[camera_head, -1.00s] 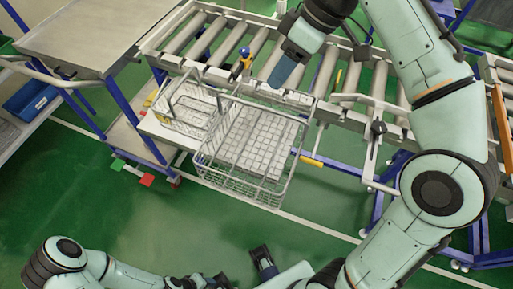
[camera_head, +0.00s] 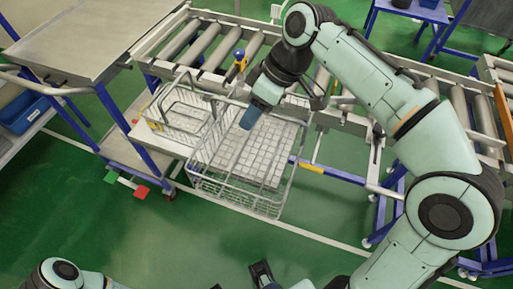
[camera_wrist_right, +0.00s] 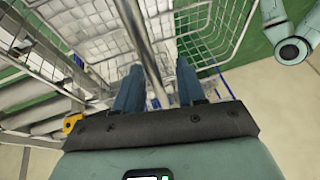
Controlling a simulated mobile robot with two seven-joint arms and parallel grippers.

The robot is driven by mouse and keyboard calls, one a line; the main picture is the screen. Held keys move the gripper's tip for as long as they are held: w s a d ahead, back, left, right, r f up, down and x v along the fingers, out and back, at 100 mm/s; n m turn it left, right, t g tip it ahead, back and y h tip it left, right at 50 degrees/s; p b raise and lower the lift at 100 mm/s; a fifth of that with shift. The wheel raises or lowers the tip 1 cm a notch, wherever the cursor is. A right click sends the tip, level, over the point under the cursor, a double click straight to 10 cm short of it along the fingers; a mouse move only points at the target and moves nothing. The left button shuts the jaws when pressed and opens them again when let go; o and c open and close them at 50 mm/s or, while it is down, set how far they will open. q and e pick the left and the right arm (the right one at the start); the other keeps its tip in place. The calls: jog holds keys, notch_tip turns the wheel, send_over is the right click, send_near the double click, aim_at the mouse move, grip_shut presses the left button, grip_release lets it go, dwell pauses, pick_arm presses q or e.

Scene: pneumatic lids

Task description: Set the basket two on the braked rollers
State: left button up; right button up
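Two wire baskets stand side by side in front of the roller conveyor: a smaller one (camera_head: 176,128) at left and a larger one (camera_head: 240,205) at right. I cannot read which is number two. My right gripper (camera_head: 247,120) points down over the larger basket's rear left part. In the right wrist view its blue fingers (camera_wrist_right: 158,80) are apart, with a metal bar (camera_wrist_right: 140,35) running between them, seemingly a basket handle. A gap shows beside the bar. The conveyor's rollers (camera_head: 180,42) lie behind the baskets.
A blue and yellow knob (camera_head: 239,58) stands at the conveyor's near rail. A steel-topped table (camera_head: 90,35) is at upper left. A blue bin (camera_head: 24,113) is at far left. The green floor in front of the baskets is clear.

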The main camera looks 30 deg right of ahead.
jog(key=shift+w+a+f, duration=0.1)
jog(key=shift+a+f, duration=0.05)
jog(key=shift+f, duration=0.25)
jog(key=shift+f, duration=0.25)
dwell(0.4)
grip_shut()
dwell(1.3)
